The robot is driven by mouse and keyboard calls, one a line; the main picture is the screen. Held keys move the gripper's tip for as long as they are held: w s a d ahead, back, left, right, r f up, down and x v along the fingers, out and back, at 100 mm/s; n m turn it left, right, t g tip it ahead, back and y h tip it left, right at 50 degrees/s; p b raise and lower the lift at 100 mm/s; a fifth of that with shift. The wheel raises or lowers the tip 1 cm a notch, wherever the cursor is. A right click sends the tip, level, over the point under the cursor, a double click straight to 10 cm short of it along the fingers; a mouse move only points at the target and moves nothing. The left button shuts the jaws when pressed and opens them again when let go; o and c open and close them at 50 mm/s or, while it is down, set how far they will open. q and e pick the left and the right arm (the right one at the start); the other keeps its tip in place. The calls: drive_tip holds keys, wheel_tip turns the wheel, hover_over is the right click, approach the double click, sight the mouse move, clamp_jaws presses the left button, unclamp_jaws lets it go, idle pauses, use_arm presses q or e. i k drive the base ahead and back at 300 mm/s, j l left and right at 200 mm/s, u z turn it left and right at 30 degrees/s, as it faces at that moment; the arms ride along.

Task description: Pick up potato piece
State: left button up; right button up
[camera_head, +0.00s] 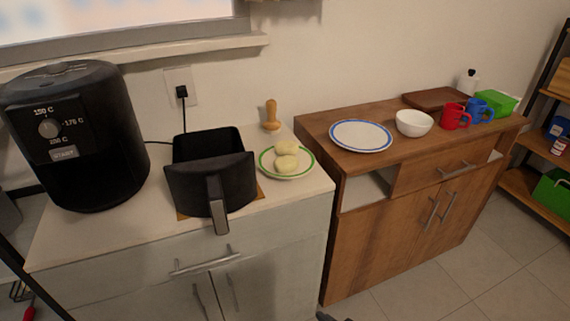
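Two pale yellow potato pieces (286,163) lie close together on a white plate with a green rim (304,167). The plate sits at the right end of the white cabinet top, beside the black air fryer basket (212,186). One piece lies nearer the wall and the other nearer the front. Neither of my grippers shows in the head view, so nothing is seen touching the potato pieces.
The black air fryer (75,135) stands at the left on the white cabinet (110,217). A wooden pepper-mill-like object (271,117) stands behind the plate. The brown cabinet at right carries a blue-rimmed plate (361,136), a white bowl (414,123), a red mug (455,116) and a blue mug (480,111).

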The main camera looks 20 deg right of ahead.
sight(283, 165)
drive_tip(key=i+l, duration=0.1)
drive_tip(key=l, duration=0.95)
drive_tip(key=i+l, duration=0.15)
drive_tip(key=l, duration=0.35)
drive_tip(key=l+u, duration=0.55)
drive_tip(key=u, duration=0.25)
